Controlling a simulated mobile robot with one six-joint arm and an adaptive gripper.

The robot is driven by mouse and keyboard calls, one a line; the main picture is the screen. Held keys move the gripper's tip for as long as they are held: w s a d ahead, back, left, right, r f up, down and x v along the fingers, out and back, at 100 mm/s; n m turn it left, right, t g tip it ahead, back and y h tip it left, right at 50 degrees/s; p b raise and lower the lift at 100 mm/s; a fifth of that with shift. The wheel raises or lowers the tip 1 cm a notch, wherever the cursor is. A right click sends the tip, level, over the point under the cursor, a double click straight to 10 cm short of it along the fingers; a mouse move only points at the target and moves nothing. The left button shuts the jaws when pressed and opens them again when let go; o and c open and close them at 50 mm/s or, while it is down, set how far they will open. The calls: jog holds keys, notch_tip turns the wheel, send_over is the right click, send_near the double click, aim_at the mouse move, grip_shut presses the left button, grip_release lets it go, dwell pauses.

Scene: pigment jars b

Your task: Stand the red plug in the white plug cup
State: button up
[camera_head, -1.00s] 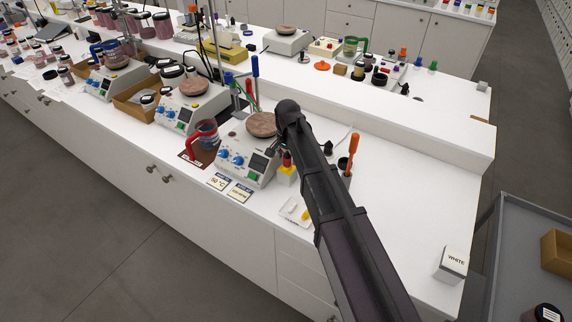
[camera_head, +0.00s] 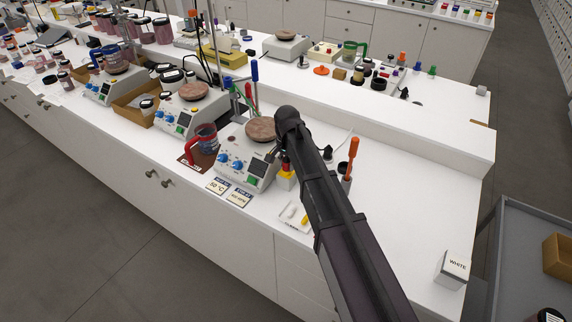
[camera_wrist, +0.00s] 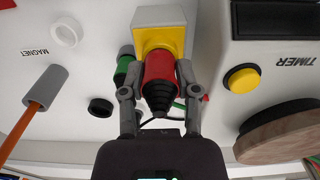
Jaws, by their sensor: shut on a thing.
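In the wrist view my gripper (camera_wrist: 158,92) is shut on the red plug (camera_wrist: 159,70), with a finger on each side. The plug has a black stepped cone pointing toward my palm. Just beyond it is a yellow-topped block (camera_wrist: 160,38); I cannot tell whether the plug is in it, touching it or just above it. In the head view the red plug (camera_head: 284,164) shows just above the yellow and white block, with my arm covering most of the gripper. A small white ring-shaped cup (camera_wrist: 65,34) lies beside the MAGNET label in the wrist view, apart from the plug; it looks empty.
A black ring (camera_wrist: 100,107) and a grey holder with an orange-handled tool (camera_wrist: 42,103) are on the left in the wrist view. A green piece (camera_wrist: 123,68) is behind one finger. A hot-plate stirrer (camera_head: 243,158) stands close by. Bench right of my arm is mostly clear.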

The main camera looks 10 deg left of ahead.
aim_at(287, 158)
grip_shut()
jog(key=shift+r+p, duration=0.95)
jog(key=shift+p, duration=0.05)
dwell(1.0)
jog(key=shift+r+p, duration=2.05)
jog(key=shift+r, duration=0.05)
jog(key=shift+f, duration=0.15)
notch_tip(287, 158, down, 3)
jog(key=b, duration=0.3)
jog(key=shift+f+b, duration=0.2)
jog(key=shift+b, duration=0.1)
jog(key=shift+s, duration=0.15)
